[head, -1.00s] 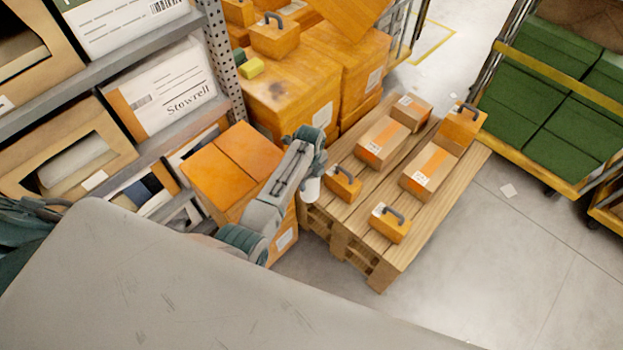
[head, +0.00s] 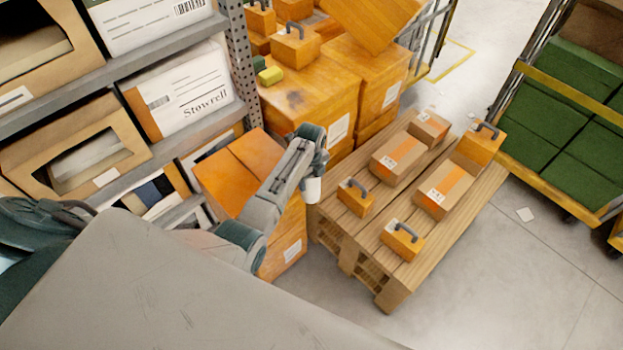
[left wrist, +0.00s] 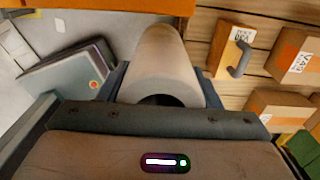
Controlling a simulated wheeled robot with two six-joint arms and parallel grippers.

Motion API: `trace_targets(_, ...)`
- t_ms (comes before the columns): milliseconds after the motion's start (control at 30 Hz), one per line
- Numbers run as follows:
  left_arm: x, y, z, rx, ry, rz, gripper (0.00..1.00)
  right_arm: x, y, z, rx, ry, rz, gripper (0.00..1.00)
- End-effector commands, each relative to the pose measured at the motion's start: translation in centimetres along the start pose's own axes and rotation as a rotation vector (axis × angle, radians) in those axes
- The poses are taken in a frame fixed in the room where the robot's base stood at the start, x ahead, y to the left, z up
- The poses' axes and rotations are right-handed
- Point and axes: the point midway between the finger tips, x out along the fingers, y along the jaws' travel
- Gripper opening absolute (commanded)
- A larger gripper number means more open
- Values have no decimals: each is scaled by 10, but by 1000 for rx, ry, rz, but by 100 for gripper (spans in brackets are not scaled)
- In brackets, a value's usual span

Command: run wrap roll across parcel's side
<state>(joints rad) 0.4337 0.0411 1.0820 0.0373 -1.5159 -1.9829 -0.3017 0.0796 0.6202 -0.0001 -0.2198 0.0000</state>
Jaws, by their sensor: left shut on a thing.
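A pale wrap roll (head: 313,190) hangs below my left gripper (head: 314,172). In the left wrist view the roll (left wrist: 165,58) sits between the fingers of my left gripper (left wrist: 162,98), its hollow end facing the camera. The gripper is shut on it. A large orange box (head: 252,165) stands left of the roll, between the rack and the pallet. Cardboard parcels with orange tape, such as one parcel (head: 445,190), lie on the pallet to the right. I cannot tell which box is the task's parcel, or whether the roll touches anything. My right gripper is out of view.
A wooden pallet (head: 386,292) carries parcels and orange handled cases (head: 402,240). Large orange boxes (head: 310,105) are stacked behind. A rack (head: 160,147) stands left; a cart of green boxes (head: 560,115) stands right.

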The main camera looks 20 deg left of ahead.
Motion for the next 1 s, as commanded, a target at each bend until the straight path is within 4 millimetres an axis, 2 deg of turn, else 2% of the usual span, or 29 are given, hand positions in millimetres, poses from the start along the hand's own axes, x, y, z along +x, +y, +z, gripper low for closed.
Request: trace_targets(1000, -1, -1, 12, 0, -1, -1, 37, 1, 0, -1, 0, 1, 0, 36)
